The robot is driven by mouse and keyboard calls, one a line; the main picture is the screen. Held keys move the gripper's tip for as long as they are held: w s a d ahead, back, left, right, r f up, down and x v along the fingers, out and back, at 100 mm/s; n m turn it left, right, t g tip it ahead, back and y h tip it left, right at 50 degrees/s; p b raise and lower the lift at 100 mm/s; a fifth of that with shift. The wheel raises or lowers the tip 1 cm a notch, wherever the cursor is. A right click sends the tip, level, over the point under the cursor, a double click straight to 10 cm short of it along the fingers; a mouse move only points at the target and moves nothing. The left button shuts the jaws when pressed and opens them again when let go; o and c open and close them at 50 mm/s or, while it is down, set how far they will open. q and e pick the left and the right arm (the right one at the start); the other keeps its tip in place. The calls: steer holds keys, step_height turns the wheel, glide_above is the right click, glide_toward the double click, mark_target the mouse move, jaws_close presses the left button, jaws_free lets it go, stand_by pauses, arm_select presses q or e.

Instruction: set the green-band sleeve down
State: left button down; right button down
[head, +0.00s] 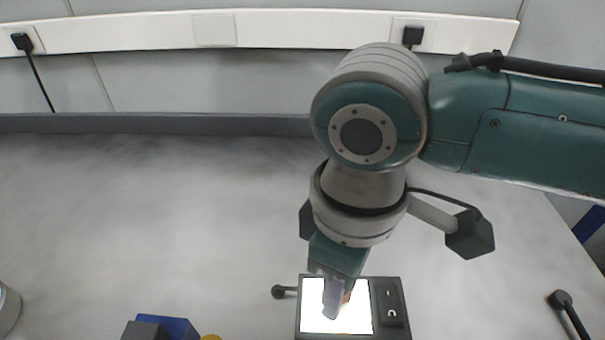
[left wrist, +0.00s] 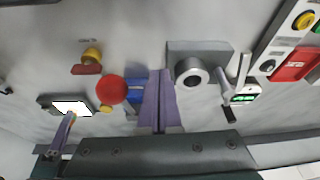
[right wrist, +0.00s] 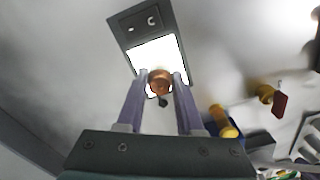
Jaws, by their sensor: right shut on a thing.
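My right gripper (head: 338,296) points down over a lit white panel in a dark frame (head: 360,318). In the right wrist view, its fingers (right wrist: 160,88) are shut on a copper-coloured round piece, the sleeve (right wrist: 160,76), which shows against the lit panel (right wrist: 150,52). I cannot make out a green band on it, nor whether it touches the panel. In the head view, only a small brown bit of the sleeve (head: 347,297) shows beside the fingers. My left gripper (left wrist: 161,98) appears only in the left wrist view, its fingers together with nothing visible between them.
In the left wrist view are a red ball (left wrist: 111,90), a grey block with a ring (left wrist: 190,72), a yellow-topped red piece (left wrist: 90,58) and a device with a green display (left wrist: 243,97). A blue block (head: 178,327) sits at the front left. The table behind the panel is clear.

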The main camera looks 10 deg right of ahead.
steer(key=shift+f, duration=0.15)
steer(key=c, duration=0.5)
jaws_free()
steer(key=shift+c, duration=0.2)
step_height(320, 180, up, 11)
steer(key=p, duration=0.3)
steer(key=s+a+f+m+t+y, duration=0.1)
steer(key=s+a+m+t+y, duration=0.1)
steer(key=s+a+y, duration=0.25)
steer(key=s+d+f+m+t+h, duration=0.1)
steer(key=s+d+m+h, duration=0.3)
steer(key=d, duration=1)
steer(key=s+f+m, duration=0.1)
steer(key=s, duration=0.2)
steer(key=shift+s+f+m+t, duration=0.15)
steer(key=shift+s+m+t, duration=0.15)
steer(key=shift+s, duration=0.05)
